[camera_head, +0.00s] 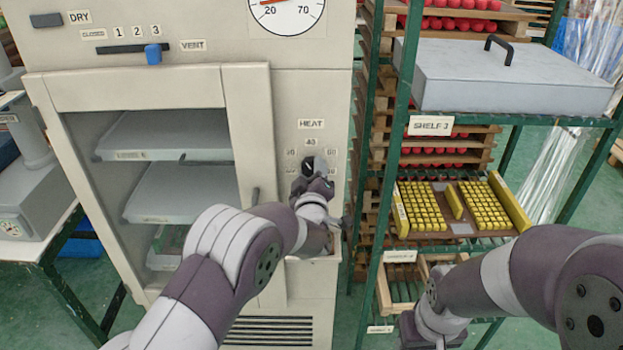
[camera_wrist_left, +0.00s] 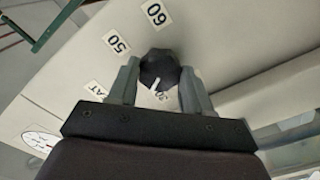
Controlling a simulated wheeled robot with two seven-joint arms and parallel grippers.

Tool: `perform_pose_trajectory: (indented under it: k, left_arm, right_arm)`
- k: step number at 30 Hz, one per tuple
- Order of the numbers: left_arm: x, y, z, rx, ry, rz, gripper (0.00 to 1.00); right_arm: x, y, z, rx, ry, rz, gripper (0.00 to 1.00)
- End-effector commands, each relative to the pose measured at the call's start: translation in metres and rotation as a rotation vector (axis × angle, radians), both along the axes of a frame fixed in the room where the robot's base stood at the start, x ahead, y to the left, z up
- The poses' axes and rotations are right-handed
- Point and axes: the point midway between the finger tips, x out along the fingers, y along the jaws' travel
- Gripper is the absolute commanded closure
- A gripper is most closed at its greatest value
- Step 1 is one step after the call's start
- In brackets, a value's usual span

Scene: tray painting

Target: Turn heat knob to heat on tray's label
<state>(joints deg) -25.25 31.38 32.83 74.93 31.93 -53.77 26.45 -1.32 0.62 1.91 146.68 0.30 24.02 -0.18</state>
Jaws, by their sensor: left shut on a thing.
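The heat knob (camera_head: 308,167) is dark and sits on the cabinet's front panel under the HEAT sign (camera_head: 311,124). My left gripper (camera_head: 314,180) is shut on it. In the left wrist view the knob (camera_wrist_left: 160,70) is between the two fingers (camera_wrist_left: 158,88). Its white mark points down in that picture, roughly toward the 30 label (camera_wrist_left: 164,97). The 50 label (camera_wrist_left: 117,43) and 60 label (camera_wrist_left: 156,12) also show; the 40 is hidden there. Grey trays (camera_head: 168,135) (camera_head: 180,192) inside the cabinet carry small front labels, too small to read. My right gripper (camera_head: 437,335) is low, its fingertips unclear.
The cabinet door frame (camera_head: 250,130) is beside my left arm. A green rack (camera_head: 376,150) stands right of the cabinet, with a tray of yellow blocks (camera_head: 461,228) and a grey lidded box (camera_head: 510,80). A blue vent slider (camera_head: 153,54) is above the door.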

Motion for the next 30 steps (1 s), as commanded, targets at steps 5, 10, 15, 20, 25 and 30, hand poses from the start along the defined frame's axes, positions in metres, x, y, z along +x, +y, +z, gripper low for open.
perform_pose_trajectory:
  k: [5, 10, 15, 20, 25, 30]
  left_arm:
    - [-0.0004, 0.0002, -0.0040, 0.165, 0.005, -0.001, 0.81]
    - [-0.0004, 0.0003, -0.0037, 0.326, 0.006, -0.001, 0.81]
    - [-0.0004, 0.0005, -0.0032, 0.487, 0.006, -0.001, 0.81]
    - [-0.0004, 0.0008, -0.0029, 0.640, 0.005, -0.002, 0.81]
    - [-0.0003, 0.0012, -0.0024, 0.801, 0.006, -0.002, 0.81]
    - [-0.0003, 0.0014, -0.0018, 0.963, 0.005, -0.002, 0.81]
  right_arm:
    - [0.0000, 0.0000, -0.0068, 0.000, 0.000, 0.000, 0.51]
    - [0.0000, 0.0000, -0.0091, 0.000, 0.000, 0.000, 0.51]
    - [0.0000, 0.0000, -0.0097, 0.000, 0.000, 0.000, 0.51]
    - [-0.0001, 0.0000, -0.0088, 0.000, 0.000, 0.000, 0.51]
    - [0.0000, 0.0000, -0.0065, 0.000, 0.000, 0.000, 0.51]
    - [0.0000, 0.0000, -0.0033, 0.000, 0.000, 0.000, 0.51]
